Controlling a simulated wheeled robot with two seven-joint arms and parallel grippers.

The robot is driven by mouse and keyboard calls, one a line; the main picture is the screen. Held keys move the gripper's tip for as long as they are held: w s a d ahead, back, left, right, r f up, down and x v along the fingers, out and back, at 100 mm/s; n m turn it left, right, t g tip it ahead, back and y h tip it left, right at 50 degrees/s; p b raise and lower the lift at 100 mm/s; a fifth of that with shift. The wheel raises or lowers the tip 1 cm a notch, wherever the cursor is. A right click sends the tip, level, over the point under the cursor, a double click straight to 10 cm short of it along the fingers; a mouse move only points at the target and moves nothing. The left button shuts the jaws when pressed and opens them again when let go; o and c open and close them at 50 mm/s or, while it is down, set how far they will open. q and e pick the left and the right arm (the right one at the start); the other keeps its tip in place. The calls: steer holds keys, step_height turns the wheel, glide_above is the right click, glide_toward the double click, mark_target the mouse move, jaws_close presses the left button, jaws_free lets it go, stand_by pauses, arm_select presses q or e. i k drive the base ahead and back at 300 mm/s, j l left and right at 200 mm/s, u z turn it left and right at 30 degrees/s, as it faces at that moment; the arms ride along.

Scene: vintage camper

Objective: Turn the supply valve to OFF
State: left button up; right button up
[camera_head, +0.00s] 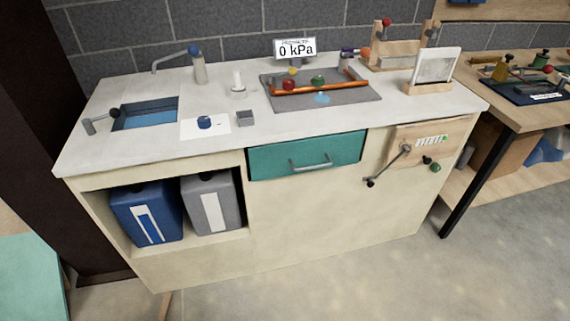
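A grey panel (353,97) lies on the worktop and carries an orange pipe (325,88). A red knob (288,85), a green knob (318,80) and a yellow knob (292,71) sit at the pipe. A purple and orange fitting (350,53) stands at its back right. I cannot tell which of these is the supply valve, nor read an OFF mark. A sign (295,48) behind the panel reads 0 kPa. Neither of my grippers is in view.
The white worktop (150,85) has a sink (147,113) and tap at the left. A teal drawer (306,156) is shut below. A crank handle (388,166) sticks out of the front at the right. A wooden bench (535,116) adjoins at the right.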

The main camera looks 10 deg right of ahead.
mark_target(204, 122)
steer(key=i+l+u, duration=0.3)
steer(key=i+l, duration=0.15)
steer(key=i+l+u, duration=0.3)
steer(key=l, duration=0.25)
steer(key=i, duration=0.1)
